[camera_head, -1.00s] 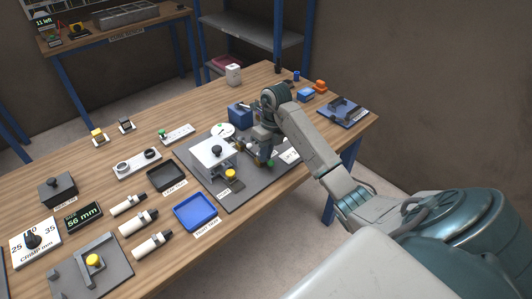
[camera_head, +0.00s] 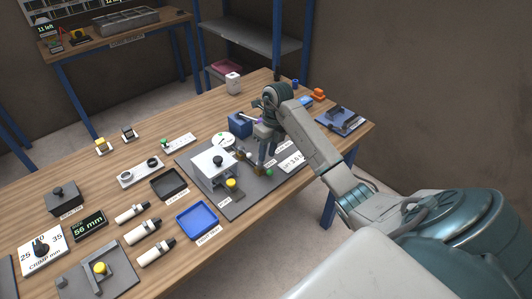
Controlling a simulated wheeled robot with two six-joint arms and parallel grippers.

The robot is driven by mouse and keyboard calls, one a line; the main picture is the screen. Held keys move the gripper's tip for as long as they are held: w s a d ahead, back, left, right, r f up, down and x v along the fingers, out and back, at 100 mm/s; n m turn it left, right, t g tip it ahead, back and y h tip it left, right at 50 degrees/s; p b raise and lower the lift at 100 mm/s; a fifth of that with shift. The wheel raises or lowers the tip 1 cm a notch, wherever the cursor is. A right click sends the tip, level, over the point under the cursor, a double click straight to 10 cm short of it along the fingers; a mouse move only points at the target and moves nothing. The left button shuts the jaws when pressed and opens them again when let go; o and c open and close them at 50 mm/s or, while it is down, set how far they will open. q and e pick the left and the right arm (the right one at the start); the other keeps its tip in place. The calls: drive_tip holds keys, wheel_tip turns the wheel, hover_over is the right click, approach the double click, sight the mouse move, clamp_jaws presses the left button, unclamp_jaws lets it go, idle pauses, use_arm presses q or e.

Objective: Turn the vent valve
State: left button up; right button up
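A dark mat (camera_head: 240,207) on the wooden table carries a device with a white-topped box (camera_head: 207,162) and a black knob (camera_head: 218,161) on it. A yellow knob (camera_head: 231,184) sits at its front, and a small green part (camera_head: 268,173) lies to the right. I cannot tell which of these parts is the vent valve. My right gripper (camera_head: 262,160) points down over the right half of the mat, close to small fittings there. Its fingertips are small and partly hidden, so I cannot tell its opening or any contact. My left gripper is not in view.
A blue block (camera_head: 240,125) and a white round dial (camera_head: 222,139) stand behind the device. A white display card (camera_head: 292,161) lies right of the gripper. A blue tray (camera_head: 197,220), a black tray (camera_head: 169,185) and several white cylinders lie to the left.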

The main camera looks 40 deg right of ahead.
wheel_tip(320, 180, up, 6)
drive_tip(key=d+p, duration=0.1)
drive_tip(key=p, duration=0.3)
drive_tip(key=shift+w+d, duration=0.1)
